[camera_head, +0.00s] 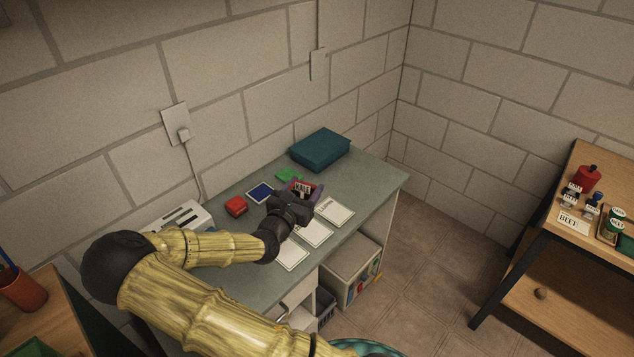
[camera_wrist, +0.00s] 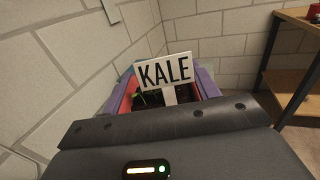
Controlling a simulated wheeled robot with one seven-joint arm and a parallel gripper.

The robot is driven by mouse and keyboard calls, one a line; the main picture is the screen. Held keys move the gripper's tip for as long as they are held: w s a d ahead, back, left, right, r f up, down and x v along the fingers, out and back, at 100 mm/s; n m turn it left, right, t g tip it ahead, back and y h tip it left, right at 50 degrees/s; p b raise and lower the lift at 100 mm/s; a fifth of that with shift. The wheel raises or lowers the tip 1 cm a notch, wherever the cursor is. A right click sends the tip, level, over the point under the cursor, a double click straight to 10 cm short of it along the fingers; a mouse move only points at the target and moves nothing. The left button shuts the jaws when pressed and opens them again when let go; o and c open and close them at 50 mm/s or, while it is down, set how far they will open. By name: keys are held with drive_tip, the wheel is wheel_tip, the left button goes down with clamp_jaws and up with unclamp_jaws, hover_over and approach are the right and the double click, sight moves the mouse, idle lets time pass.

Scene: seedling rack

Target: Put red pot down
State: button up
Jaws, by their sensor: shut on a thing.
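The red pot (camera_wrist: 126,97) holds dark soil, a small green sprout and a white KALE sign (camera_wrist: 166,71). My gripper (camera_wrist: 163,94) is shut on the pot, with purple finger-like parts on its left and right sides. In the head view my gripper (camera_head: 304,192) is over the back part of the grey desk (camera_head: 378,192), and the KALE sign shows there too. The pot is mostly hidden by my wrist in that view. I cannot tell whether its base touches the desk.
White cards (camera_head: 335,211) lie along the desk's front. A blue square (camera_head: 260,192), a green item (camera_head: 288,174), a red item (camera_head: 236,206) and a teal box (camera_head: 320,149) are nearby. A wooden table (camera_head: 566,208) with bottles stands at right.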

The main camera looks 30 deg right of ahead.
drive_tip(key=s+a+n+t+y+p, duration=0.2)
drive_tip(key=a+n+t+y+p, duration=0.5)
drive_tip(key=a+n+y+p, duration=0.3)
drive_tip(key=a+y+p, duration=0.2)
drive_tip(key=y+p, duration=0.2)
drive_tip(key=p, duration=0.1)
drive_tip(key=shift+a+r+p, duration=0.2)
drive_tip(key=shift+a+p, duration=0.15)
drive_tip(key=shift+p, duration=0.05)
